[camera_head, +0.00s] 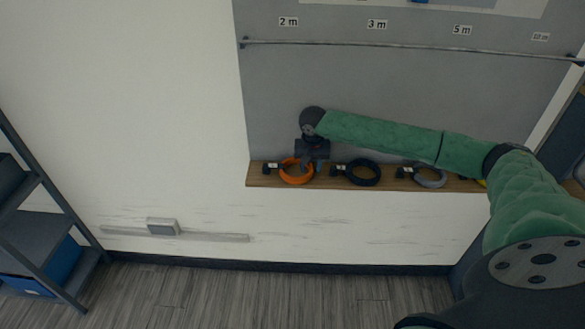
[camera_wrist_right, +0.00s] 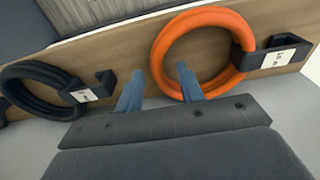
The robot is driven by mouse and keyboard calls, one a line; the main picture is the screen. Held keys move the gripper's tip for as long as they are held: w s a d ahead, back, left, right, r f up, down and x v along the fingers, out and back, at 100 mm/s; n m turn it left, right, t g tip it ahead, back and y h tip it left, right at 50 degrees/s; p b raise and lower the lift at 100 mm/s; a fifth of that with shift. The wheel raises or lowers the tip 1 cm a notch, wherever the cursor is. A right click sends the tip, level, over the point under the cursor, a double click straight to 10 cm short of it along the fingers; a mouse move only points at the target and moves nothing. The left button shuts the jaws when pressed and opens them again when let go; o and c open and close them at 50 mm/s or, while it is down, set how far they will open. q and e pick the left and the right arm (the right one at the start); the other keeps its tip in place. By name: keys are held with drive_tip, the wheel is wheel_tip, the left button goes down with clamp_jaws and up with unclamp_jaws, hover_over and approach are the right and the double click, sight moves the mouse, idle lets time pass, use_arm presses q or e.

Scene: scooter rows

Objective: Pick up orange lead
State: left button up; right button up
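The orange lead (camera_head: 296,180) is a coiled ring on the left end of a wooden shelf, beside a black holder with a white label. It also shows in the right wrist view (camera_wrist_right: 200,16), lying against the wood. My right gripper (camera_head: 315,163) is at the right side of the orange ring. In the wrist view the two blue fingers of my right gripper (camera_wrist_right: 160,71) are apart, one outside the ring and one over its opening, with the orange strand between them. I cannot tell how deep the fingertips reach. My left gripper is not in view.
A black lead (camera_head: 364,183) and a grey lead (camera_head: 432,184) lie further right on the wooden shelf (camera_head: 262,181). A bit of yellow shows beyond, mostly behind my arm. A metal rail (camera_head: 400,46) runs above the shelf. A dark rack (camera_head: 35,235) stands at the left.

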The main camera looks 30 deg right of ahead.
drive_tip(key=shift+d+f, duration=0.15)
drive_tip(key=shift+f, duration=0.25)
drive_tip(key=shift+r, duration=0.1)
clamp_jaws()
